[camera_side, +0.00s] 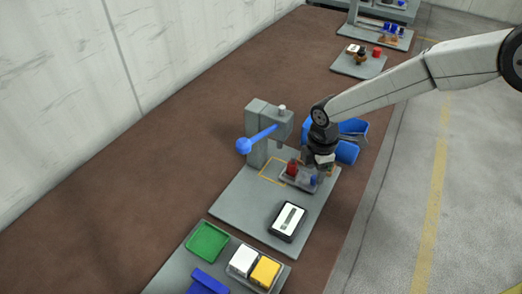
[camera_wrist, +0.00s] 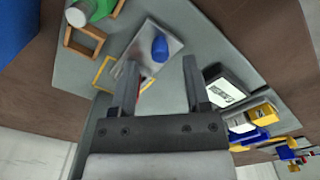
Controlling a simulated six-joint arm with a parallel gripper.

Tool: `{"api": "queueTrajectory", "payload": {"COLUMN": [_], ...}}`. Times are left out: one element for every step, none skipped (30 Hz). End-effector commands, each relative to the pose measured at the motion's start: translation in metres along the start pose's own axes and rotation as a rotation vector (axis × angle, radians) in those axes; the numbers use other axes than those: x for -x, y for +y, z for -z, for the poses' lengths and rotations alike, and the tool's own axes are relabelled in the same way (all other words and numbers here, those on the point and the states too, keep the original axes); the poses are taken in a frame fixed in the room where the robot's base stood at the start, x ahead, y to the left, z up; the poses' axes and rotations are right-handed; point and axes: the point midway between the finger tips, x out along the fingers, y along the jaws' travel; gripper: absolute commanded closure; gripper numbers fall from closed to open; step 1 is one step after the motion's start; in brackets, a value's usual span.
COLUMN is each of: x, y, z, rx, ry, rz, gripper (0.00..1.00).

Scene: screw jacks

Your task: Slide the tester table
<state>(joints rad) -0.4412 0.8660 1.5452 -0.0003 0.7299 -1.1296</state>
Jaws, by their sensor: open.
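The tester table, a small grey plate (camera_side: 291,183), lies on the grey baseboard (camera_side: 250,207) beside the yellow outline (camera_side: 263,177). A red piece (camera_side: 292,168) stands at its left end and a blue knob (camera_side: 314,181) at its right end. In the wrist view the plate (camera_wrist: 146,42) and blue knob (camera_wrist: 160,48) lie just beyond my fingertips; the red piece is mostly hidden behind a finger. My gripper (camera_side: 317,174) is low over the plate's right side. In the wrist view my gripper (camera_wrist: 160,60) is open, fingers apart; I cannot tell whether they touch the knob.
A grey press (camera_side: 258,135) with a blue ball lever (camera_side: 244,146) stands behind the table. A blue bin (camera_side: 347,151) is close behind my gripper. A black-framed display (camera_side: 289,221) lies in front. A green tray (camera_side: 208,241) and white and yellow boxes (camera_side: 265,271) are nearer the camera.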

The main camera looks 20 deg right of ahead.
Motion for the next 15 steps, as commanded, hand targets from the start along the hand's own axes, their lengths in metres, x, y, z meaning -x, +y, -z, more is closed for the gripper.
{"api": "queueTrajectory", "payload": {"x": [-0.007, -0.011, -0.014, -0.017, -0.020, -0.023, -0.025, -0.026, -0.028, -0.029, -0.030, -0.030, -0.031, -0.031, -0.031], "y": [0.000, 0.000, 0.000, 0.000, 0.000, 0.000, 0.000, 0.000, 0.000, 0.000, 0.000, 0.000, 0.000, 0.000, 0.000], "z": [0.000, 0.000, 0.000, 0.000, 0.000, 0.000, 0.000, 0.000, 0.000, 0.000, 0.000, 0.000, 0.000, 0.000, 0.000], "rx": [0.000, 0.000, 0.000, 0.000, 0.000, 0.000, 0.000, 0.000, 0.000, 0.000, 0.000, 0.000, 0.000, -0.001, -0.001], "ry": [-0.001, 0.000, 0.000, 0.000, 0.000, 0.000, 0.000, 0.000, 0.001, 0.001, 0.001, 0.001, 0.001, 0.001, 0.001], "rz": [0.001, 0.001, 0.000, 0.001, 0.001, 0.000, 0.000, -0.001, -0.001, -0.001, -0.001, -0.001, -0.001, -0.001, -0.002], "gripper": [0.39, 0.39, 0.39, 0.39, 0.39, 0.39, 0.39, 0.39, 0.39, 0.39, 0.39, 0.39, 0.39, 0.39, 0.39]}}
